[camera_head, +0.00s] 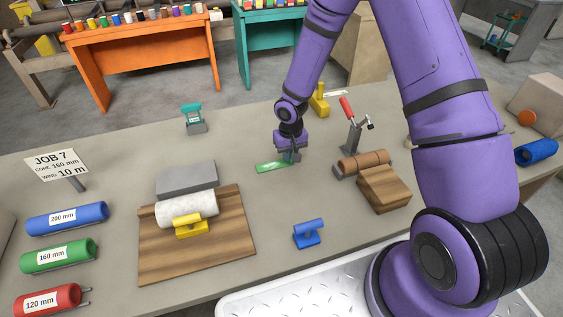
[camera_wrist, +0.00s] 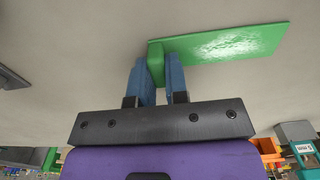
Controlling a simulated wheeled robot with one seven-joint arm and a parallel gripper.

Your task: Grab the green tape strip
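The green tape strip (camera_head: 270,167) is a flat, shiny piece at the middle of the grey bench, with a raised block at one end. In the wrist view the strip (camera_wrist: 228,42) stretches to the right from that block. My gripper (camera_head: 290,158) points down at the strip's right end in the head view. In the wrist view my gripper's blue fingers (camera_wrist: 160,72) stand on both sides of the green block, which fills the gap between their tips. The strip looks level and at or very near the bench top; any small gap beneath cannot be told.
A red-handled clamp (camera_head: 352,128) and a brown roll (camera_head: 362,162) stand to the right. A white roll (camera_head: 187,209) lies on a wooden board (camera_head: 158,258) at left. Bench around the strip is clear.

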